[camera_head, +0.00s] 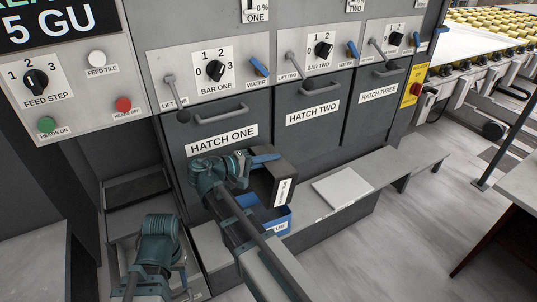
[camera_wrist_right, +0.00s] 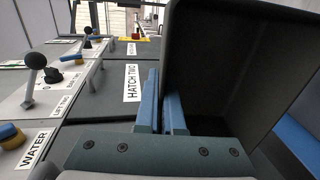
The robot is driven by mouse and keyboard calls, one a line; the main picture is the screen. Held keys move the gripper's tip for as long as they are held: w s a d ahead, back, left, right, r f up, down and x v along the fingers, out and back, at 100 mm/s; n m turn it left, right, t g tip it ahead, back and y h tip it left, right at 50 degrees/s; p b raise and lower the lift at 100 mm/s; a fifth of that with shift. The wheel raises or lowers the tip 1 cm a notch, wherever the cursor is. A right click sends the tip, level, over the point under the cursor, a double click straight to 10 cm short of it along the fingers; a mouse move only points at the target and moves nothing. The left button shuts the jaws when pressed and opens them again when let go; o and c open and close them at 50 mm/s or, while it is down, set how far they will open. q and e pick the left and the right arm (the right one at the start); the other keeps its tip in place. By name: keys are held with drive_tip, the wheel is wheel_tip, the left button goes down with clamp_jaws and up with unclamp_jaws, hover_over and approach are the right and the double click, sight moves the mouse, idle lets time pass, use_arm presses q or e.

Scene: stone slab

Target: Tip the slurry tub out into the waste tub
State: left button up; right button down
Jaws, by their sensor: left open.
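The slurry tub, a dark grey box (camera_head: 285,172), is held tilted on its side above the blue waste tub (camera_head: 283,216). Its label reads sideways. In the right wrist view the slurry tub (camera_wrist_right: 235,60) shows its dark hollow inside, and I see no contents there. My right gripper (camera_head: 265,159) is shut on its wall; the blue fingers (camera_wrist_right: 163,112) pinch the edge. The waste tub stands on the low ledge under the hatches, partly hidden by my right arm. My left gripper (camera_head: 184,285) is open and empty, low at the left, its fingers seen only in part.
The machine front has Hatch One (camera_head: 222,136), Hatch Two and Hatch Three, with lift levers and knobs above. A pale square slab (camera_head: 342,187) lies on the ledge right of the waste tub. The floor at right is clear up to a table (camera_head: 515,190).

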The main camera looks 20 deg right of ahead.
drive_tip(key=d+f+y+p, duration=0.1)
drive_tip(key=y, duration=0.1)
drive_tip(key=d+f+y+p, duration=0.1)
drive_tip(key=d+p, duration=0.1)
drive_tip(key=d+f+y+p, duration=0.1)
drive_tip(key=d+y+p, duration=0.1)
drive_tip(key=shift+w+f+g+y, duration=0.15)
drive_tip(key=shift+w+g+y, duration=0.05)
drive_tip(key=shift+g+y, duration=0.1)
wheel_tip(320, 180, down, 6)
drive_tip(key=d+y+p, duration=0.2)
drive_tip(key=y, duration=0.8)
drive_tip(key=shift+g, duration=0.4)
drive_tip(key=shift+f, duration=0.1)
